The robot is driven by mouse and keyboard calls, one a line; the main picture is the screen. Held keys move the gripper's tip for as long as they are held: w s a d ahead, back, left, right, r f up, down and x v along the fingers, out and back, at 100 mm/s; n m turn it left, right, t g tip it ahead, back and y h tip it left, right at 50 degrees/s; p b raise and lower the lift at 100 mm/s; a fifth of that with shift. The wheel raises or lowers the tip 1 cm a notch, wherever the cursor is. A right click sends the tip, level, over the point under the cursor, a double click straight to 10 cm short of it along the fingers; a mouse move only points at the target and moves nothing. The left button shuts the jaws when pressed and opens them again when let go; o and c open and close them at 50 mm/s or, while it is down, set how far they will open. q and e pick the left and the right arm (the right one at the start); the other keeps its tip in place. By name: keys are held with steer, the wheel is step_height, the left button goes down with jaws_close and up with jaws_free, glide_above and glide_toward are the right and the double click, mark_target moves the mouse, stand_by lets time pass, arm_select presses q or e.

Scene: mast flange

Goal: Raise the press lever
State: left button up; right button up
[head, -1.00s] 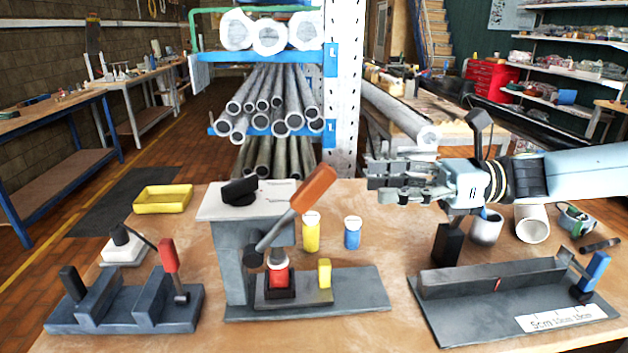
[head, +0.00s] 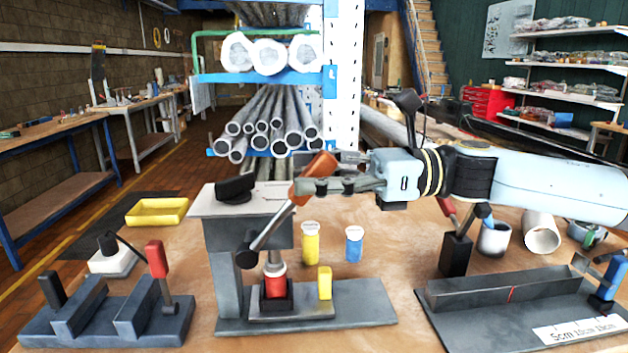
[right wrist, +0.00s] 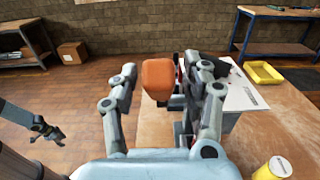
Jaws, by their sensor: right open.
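The press (head: 228,245) stands mid-table. Its lever, a grey bar with an orange handle (head: 301,196), slants up to the right from a dark pivot. The press ram is down by a red part in a black holder (head: 276,288). My right gripper (head: 312,178) is open, its fingers around the orange handle. In the right wrist view the handle (right wrist: 158,78) stands between the two spread fingers, nearer the right one, with a gap on the left.
A yellow block (head: 325,283) stands on the press base. A yellow bottle (head: 310,243) and blue bottle (head: 354,244) stand behind it. A clamp fixture (head: 110,318) is at left and a long grey fixture (head: 500,295) at right. A yellow tray (head: 157,212) lies back left.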

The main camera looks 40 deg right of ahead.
steer(key=shift+c, duration=0.4)
jaws_close()
